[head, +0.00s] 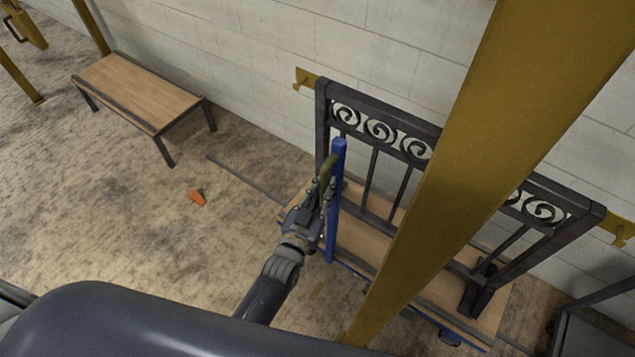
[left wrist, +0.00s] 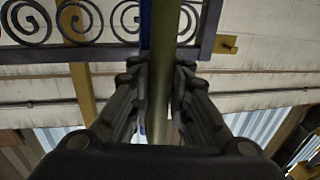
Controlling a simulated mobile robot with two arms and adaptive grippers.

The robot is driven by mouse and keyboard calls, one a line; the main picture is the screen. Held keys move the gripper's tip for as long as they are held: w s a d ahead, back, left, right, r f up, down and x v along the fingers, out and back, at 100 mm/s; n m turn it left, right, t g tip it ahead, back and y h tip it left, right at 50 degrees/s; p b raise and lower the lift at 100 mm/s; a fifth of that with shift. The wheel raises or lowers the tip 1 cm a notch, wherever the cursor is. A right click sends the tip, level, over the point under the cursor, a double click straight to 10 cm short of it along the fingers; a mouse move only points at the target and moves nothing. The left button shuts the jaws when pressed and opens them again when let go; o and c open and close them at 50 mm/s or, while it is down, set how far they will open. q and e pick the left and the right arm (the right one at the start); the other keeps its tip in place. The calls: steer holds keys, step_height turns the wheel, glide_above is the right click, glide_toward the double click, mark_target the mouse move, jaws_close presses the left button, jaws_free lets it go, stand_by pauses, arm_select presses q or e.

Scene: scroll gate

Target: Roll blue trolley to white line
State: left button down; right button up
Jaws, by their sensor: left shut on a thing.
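The blue trolley has a wooden deck (head: 362,240) and a blue upright post (head: 337,200) at its left end. A dark scroll gate (head: 375,130) stands on the deck, close to the wall. My left gripper (head: 325,188) is shut on the olive handle bar (head: 328,168) beside the blue post. In the left wrist view the bar (left wrist: 162,110) runs between the two fingers, with the gate's scrolls (left wrist: 80,18) behind. I cannot make out a white line on the floor. My right gripper is not in view.
A yellow beam (head: 480,150) crosses the head view and hides part of the trolley and gate. A wooden bench (head: 138,90) stands by the wall at left. An orange wedge (head: 197,198) lies on the floor. A dark strip (head: 245,178) runs along the floor left of the trolley.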

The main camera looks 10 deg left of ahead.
arm_select(q)
steer(key=shift+s+d+f, duration=0.2)
steer(key=shift+s+d, duration=0.05)
steer(key=shift+d, duration=0.1)
steer(key=c, duration=1.7)
jaws_free()
steer(key=shift+o, duration=1.1)
steer(key=shift+s+d, duration=0.1)
steer(key=shift+r, duration=0.15)
steer(key=s+a, duration=0.2)
steer(key=s, duration=0.9)
steer(key=shift+s+a, duration=0.15)
steer(key=shift+s, duration=0.25)
